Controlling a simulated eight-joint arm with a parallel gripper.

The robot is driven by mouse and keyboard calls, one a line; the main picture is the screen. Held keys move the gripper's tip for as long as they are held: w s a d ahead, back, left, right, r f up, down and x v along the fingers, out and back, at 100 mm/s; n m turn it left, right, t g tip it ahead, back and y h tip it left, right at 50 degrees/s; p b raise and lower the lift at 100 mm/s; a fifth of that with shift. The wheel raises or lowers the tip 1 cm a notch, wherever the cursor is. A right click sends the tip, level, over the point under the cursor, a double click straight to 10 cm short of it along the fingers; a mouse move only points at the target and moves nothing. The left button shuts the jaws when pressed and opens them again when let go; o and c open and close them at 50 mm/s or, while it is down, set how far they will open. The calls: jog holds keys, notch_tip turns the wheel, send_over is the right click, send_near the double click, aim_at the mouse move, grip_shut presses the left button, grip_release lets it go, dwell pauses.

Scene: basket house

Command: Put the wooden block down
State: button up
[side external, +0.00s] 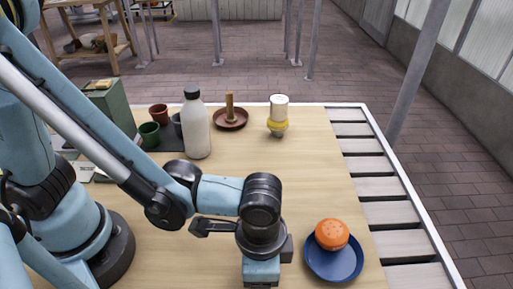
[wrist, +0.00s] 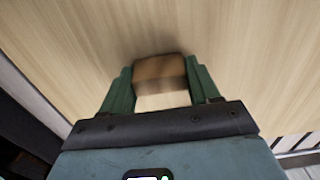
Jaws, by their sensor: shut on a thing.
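The wooden block (wrist: 160,70) is brown and sits between the two green fingers of my gripper (wrist: 160,85) in the wrist view. The fingers press on its left and right sides. Light wooden table top (wrist: 235,50) shows behind it, with a soft shadow near the block; I cannot tell whether the block touches the table. In the side external view my wrist is over the front middle of the table, left of the blue plate. The fingertips and the block are hidden there.
An orange object (side external: 332,234) rests on the blue plate (side external: 318,264) right of my wrist. The table's middle right is clear.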

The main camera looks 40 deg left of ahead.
jog(key=shift+f, duration=0.1)
jog(key=o, duration=1)
notch_tip(320, 180, up, 12)
jog(key=w+a+n+t, duration=0.2)
jog(key=w+a+n, duration=0.1)
jog(key=a, duration=0.5)
jog(key=w+a+r+n+t, duration=0.1)
jog(key=w+a+n+t, duration=0.1)
jog(key=a, duration=0.7)
jog(key=w+a+n+t, duration=0.3)
jog(key=w+a+n, duration=0.1)
jog(key=a, duration=0.4)
jog(key=shift+w+a+r, duration=0.1)
jog(key=shift+a+r, duration=0.1)
jog(key=shift+a, duration=0.05)
